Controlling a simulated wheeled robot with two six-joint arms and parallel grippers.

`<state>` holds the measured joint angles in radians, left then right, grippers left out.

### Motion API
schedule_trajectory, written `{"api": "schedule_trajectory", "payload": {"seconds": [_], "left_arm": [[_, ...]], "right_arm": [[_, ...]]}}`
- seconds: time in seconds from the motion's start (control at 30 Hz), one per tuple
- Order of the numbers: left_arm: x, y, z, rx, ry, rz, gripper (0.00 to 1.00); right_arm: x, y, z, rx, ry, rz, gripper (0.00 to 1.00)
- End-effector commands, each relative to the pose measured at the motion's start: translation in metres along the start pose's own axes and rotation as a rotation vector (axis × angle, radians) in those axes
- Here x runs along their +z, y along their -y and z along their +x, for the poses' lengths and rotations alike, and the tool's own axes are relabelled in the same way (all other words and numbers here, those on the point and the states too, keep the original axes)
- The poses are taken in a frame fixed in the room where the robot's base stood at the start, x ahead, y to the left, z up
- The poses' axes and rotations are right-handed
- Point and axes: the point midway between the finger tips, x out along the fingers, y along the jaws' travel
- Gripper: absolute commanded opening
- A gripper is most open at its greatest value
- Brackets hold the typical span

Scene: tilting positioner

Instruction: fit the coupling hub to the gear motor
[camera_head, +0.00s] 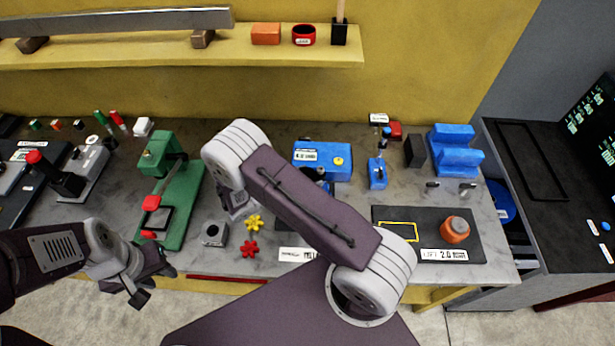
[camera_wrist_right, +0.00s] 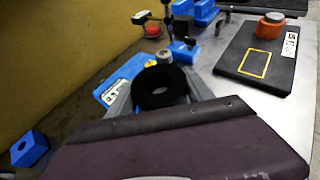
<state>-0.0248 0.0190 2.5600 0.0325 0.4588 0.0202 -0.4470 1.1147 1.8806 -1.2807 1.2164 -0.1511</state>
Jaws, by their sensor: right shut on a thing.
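The coupling hub, a black ring with a central hole (camera_wrist_right: 160,86), is in the middle of the right wrist view. Grey jaws of my right gripper (camera_wrist_right: 158,102) flank it, shut on it. In the head view this gripper is largely hidden by my right arm. A blue box with a white label and a yellow knob (camera_head: 322,160) stands behind that arm; it also shows in the right wrist view (camera_wrist_right: 112,92), behind the hub. I cannot clearly make out the gear motor. My left gripper (camera_head: 153,284) is open and empty at the bench's front left.
A green press (camera_head: 178,208) stands at left. A grey bored block (camera_head: 214,234), yellow gear (camera_head: 254,222) and red gear (camera_head: 249,248) lie near the front. A small blue vise (camera_head: 377,174), blue stepped block (camera_head: 455,150) and dark board (camera_head: 400,250) with an orange part (camera_head: 455,230) are at right.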

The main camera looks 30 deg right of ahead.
Motion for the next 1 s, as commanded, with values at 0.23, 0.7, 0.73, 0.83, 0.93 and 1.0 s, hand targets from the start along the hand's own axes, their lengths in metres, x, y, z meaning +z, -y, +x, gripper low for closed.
{"api": "schedule_trajectory", "payload": {"seconds": [0.23,0.7,0.73,0.83,0.93,1.0], "left_arm": [[0.001,0.000,0.006,0.000,0.000,0.000,0.36],[0.002,0.000,0.015,0.000,0.000,0.000,0.36],[0.002,0.000,0.016,0.000,0.000,0.000,0.36],[0.002,0.000,0.018,0.000,0.000,0.000,0.36],[0.002,0.000,0.019,0.000,0.000,0.000,0.36],[0.002,0.000,0.019,0.000,0.000,0.000,0.36]], "right_arm": [[-0.005,0.000,0.003,0.000,0.002,0.000,0.00],[-0.016,0.000,0.007,0.000,0.002,0.000,0.00],[-0.016,0.000,0.007,0.000,0.002,0.000,0.00],[-0.018,0.000,0.008,0.000,0.002,0.000,0.00],[-0.020,0.000,0.009,0.000,0.002,0.000,0.00],[-0.021,0.000,0.009,0.000,0.002,0.000,0.00]]}}
